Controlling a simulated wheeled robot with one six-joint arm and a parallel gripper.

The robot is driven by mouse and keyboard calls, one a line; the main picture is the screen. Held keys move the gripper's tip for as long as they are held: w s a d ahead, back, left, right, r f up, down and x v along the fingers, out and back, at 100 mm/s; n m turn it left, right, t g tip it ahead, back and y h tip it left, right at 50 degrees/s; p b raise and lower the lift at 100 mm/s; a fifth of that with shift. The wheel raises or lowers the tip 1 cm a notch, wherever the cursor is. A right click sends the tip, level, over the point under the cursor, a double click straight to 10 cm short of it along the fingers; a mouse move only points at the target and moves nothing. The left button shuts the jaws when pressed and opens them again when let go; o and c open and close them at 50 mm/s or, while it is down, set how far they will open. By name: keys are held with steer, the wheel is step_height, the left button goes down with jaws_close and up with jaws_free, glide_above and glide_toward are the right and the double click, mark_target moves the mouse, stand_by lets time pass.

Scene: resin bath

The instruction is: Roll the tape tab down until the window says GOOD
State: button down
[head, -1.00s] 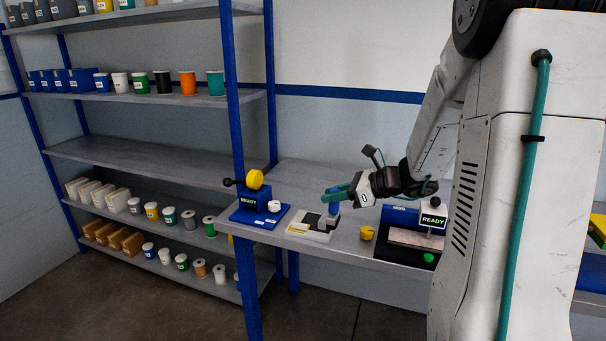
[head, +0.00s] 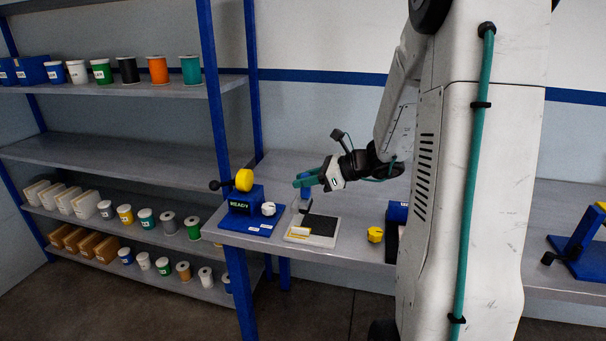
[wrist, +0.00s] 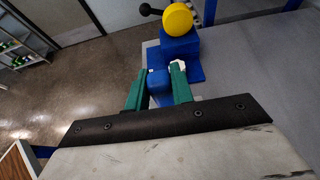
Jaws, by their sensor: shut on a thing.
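My gripper (head: 303,181) is shut on a small block with a blue top (wrist: 159,82), seen between the teal fingers in the wrist view. In the head view its greyish lower part hangs below the fingers, over or just behind the left end of a white plate (head: 293,238). Contact cannot be told. The plate bears a dark pad (head: 322,231) and a yellow strip (head: 297,231). A blue station (head: 257,222) to the left has a window (head: 240,206) reading READY, a yellow disc, a black-knobbed lever and a white knob. I cannot make out which piece is the tape tab.
A yellow piece (head: 375,234) lies on the bench right of the plate. A blue fixture (head: 397,212) is mostly hidden behind my body. Another blue stand (head: 579,245) is at the far right. Shelves with tubs and spools (head: 157,70) stand left.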

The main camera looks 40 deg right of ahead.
mark_target(297, 201)
steer(key=shift+f, duration=2.5)
steer(key=shift+f, duration=0.3)
steer(key=shift+w+a, duration=0.15)
steer(key=shift+w, duration=0.05)
steer(key=shift+w+a, duration=0.55)
steer(key=shift+w, duration=0.15)
steer(key=shift+s+d, duration=0.15)
steer(key=shift+s+d, duration=0.6)
steer(key=shift+s, duration=0.2)
steer(key=shift+w+a, duration=0.1)
steer(key=shift+w+a, duration=0.65)
steer(key=shift+w, duration=0.2)
